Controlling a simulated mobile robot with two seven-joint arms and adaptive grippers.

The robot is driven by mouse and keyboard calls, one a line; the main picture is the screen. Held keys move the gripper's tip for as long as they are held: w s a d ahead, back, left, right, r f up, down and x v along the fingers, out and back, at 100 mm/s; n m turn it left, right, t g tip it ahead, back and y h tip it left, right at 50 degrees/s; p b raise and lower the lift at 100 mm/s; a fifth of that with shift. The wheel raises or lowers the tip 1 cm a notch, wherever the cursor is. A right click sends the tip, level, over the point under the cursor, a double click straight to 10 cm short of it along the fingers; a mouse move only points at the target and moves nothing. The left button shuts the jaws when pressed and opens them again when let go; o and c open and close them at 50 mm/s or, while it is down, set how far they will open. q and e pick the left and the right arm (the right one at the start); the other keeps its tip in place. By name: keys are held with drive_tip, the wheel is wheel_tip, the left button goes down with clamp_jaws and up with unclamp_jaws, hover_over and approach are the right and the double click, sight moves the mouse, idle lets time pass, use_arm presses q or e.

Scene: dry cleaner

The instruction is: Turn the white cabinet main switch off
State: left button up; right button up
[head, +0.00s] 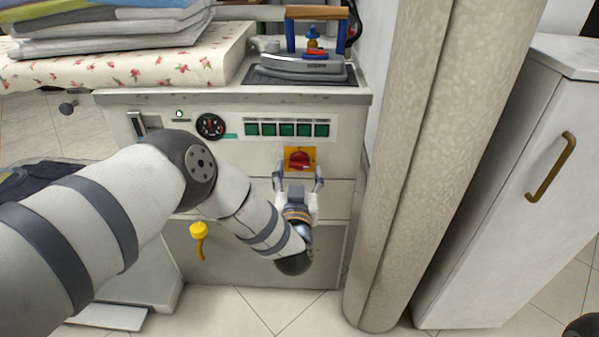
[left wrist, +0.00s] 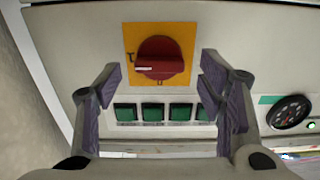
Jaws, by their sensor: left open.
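The main switch (head: 299,158) is a red rotary knob on a yellow-orange plate, on the front of the white cabinet (head: 350,128). In the left wrist view the red knob (left wrist: 160,60) shows a white mark at its left side, and its grip bar lies roughly level in that picture. My left gripper (head: 298,178) is in front of the switch. Its fingers are spread, one either side of the knob, and seem apart from it. In the left wrist view the open left gripper (left wrist: 160,88) is empty.
A row of green buttons (head: 287,129) and a round gauge (head: 210,126) are on the panel. An iron (head: 302,62) stands on top. A yellow lever (head: 199,238) is lower left. A beige roll (head: 425,150) stands close right, before a pale locker (head: 520,190).

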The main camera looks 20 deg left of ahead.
use_arm(q)
drive_tip(key=shift+x, duration=1.1)
drive_tip(key=c, duration=1.1)
drive_tip(key=shift+c, duration=0.2)
drive_tip(key=shift+n, duration=0.3)
drive_tip(key=n, duration=0.9)
drive_tip(key=shift+f+b, duration=0.1)
drive_tip(key=shift+b, duration=0.2)
drive_tip(key=n, duration=0.4)
drive_tip(key=shift+b, duration=0.3)
drive_tip(key=shift+n+b, duration=0.35)
drive_tip(key=shift+n, duration=1.75)
drive_tip(key=shift+d, duration=0.1)
